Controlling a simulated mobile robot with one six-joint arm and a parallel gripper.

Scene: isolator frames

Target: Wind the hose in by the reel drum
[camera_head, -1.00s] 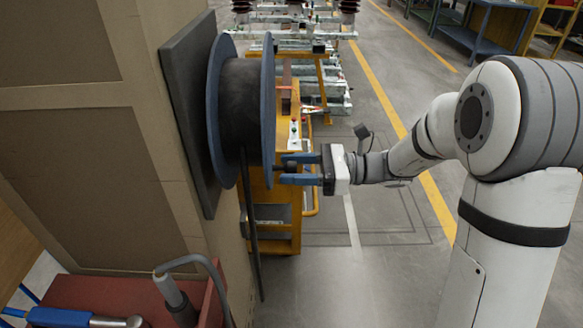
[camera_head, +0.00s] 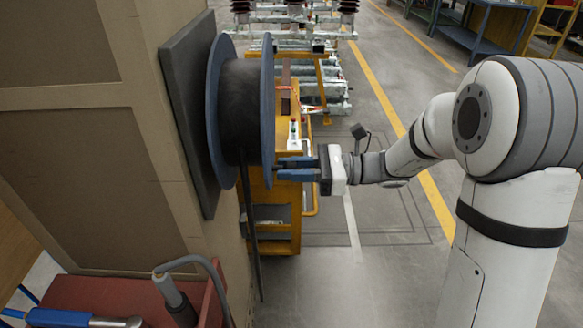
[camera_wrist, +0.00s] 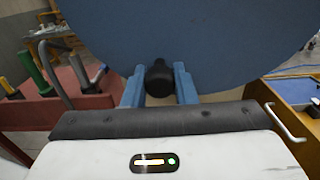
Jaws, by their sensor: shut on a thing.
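The reel drum (camera_head: 267,110) has blue flanges and stands out from a dark plate on the wall at the left. Dark hose (camera_head: 245,95) is wound between the flanges. A length of hose (camera_head: 253,235) hangs straight down below the drum to near the floor. My gripper (camera_head: 281,168) is at the lower right edge of the near flange. In the wrist view its blue fingers (camera_wrist: 159,88) are on either side of a black crank knob (camera_wrist: 159,78) that sticks out from the blue flange (camera_wrist: 200,40). The gripper is shut on this knob.
A red cart (camera_head: 110,295) with tools stands at the lower left. A yellow trolley (camera_head: 284,215) is behind the drum. The dark mounting plate (camera_head: 190,110) is close on the left. The floor to the right is open.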

